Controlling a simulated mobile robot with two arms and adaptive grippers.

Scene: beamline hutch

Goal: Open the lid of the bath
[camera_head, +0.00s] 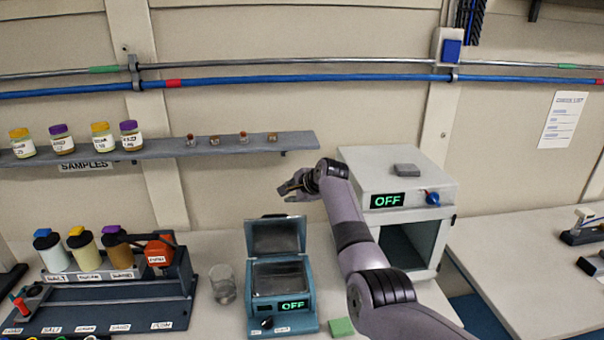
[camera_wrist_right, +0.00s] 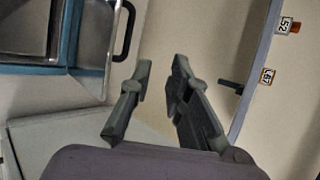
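The bath (camera_head: 281,285) is a teal box on the bench with a green OFF display and a knob on its front. Its lid (camera_head: 275,237) stands raised at the back, with the bath's inside showing. My right gripper (camera_head: 290,186) is above and behind the lid, apart from it. In the right wrist view the right gripper (camera_wrist_right: 158,72) is open, with nothing between its fingers. That view also shows part of the teal bath (camera_wrist_right: 85,72) and a dark handle (camera_wrist_right: 125,32) at upper left. My left gripper is not in view.
A grey box oven (camera_head: 448,225) with an OFF display stands right of the bath, behind my right arm. A beaker (camera_head: 223,284) and a rack of bottles (camera_head: 110,295) are on the left. A green pad (camera_head: 342,327) lies in front. A sample shelf (camera_head: 170,149) runs along the wall.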

